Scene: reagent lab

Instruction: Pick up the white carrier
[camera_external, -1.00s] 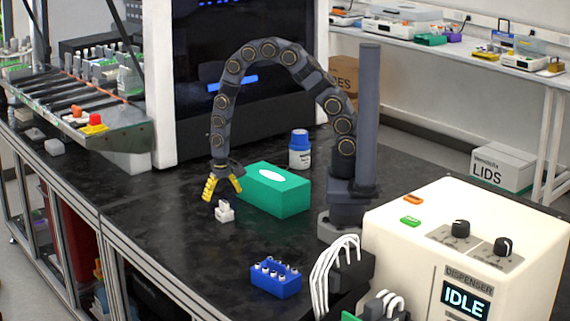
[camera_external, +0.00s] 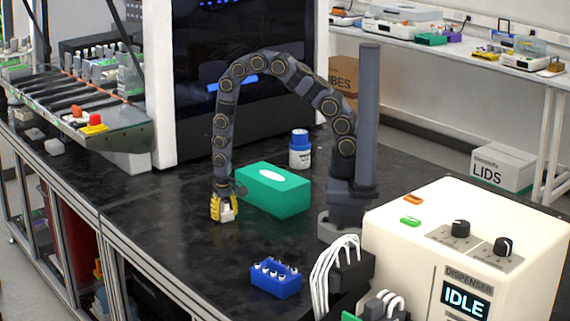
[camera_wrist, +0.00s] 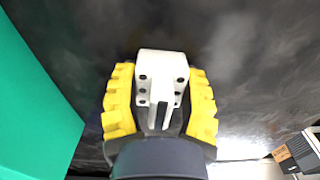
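The white carrier (camera_external: 229,214) is a small block at the bench's middle, in front of the green box. In the wrist view the carrier (camera_wrist: 162,66) shows a pale top and small dark holes along its sides. My gripper (camera_external: 223,211) points down at it, with its yellow fingers on either side. In the wrist view my gripper's fingers (camera_wrist: 161,103) press close against both sides of the carrier. The carrier appears to be at bench height; its underside is hidden.
A green box (camera_external: 283,195) stands just right of my gripper, very near it. A blue rack (camera_external: 275,283) with white-topped vials sits toward the front. A blue-capped bottle (camera_external: 299,155) stands behind. The dark bench (camera_external: 170,240) is clear to the left and front.

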